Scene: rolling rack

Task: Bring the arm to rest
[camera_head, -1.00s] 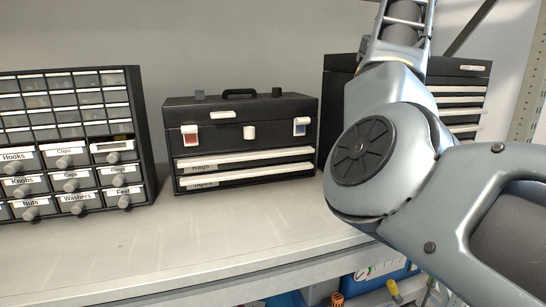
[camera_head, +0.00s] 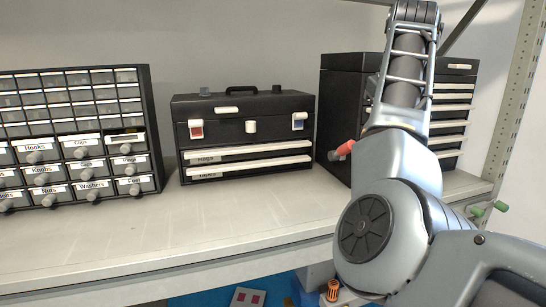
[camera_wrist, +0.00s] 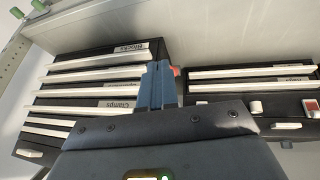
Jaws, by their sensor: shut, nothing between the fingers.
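My arm (camera_head: 385,215) rises at the right of the head view, in front of the shelf. Its end is not visible there. My gripper (camera_wrist: 157,84) shows in the wrist view, with its two blue fingers together and nothing held between them. In that view the fingers overlap the gap between a black drawer chest (camera_wrist: 62,98) on the left and a black toolbox (camera_wrist: 215,88) on the right. A small red-tipped item (camera_wrist: 175,71) appears right beside the fingertips; I cannot tell whether it touches them.
The shelf (camera_head: 200,230) has clear room in front. A parts cabinet (camera_head: 75,135), the toolbox (camera_head: 245,135) and the drawer chest (camera_head: 345,100) stand along its back. The red-tipped item (camera_head: 343,150) is left of my arm. Green-ended items (camera_head: 480,210) lie right. A blue surface shows below.

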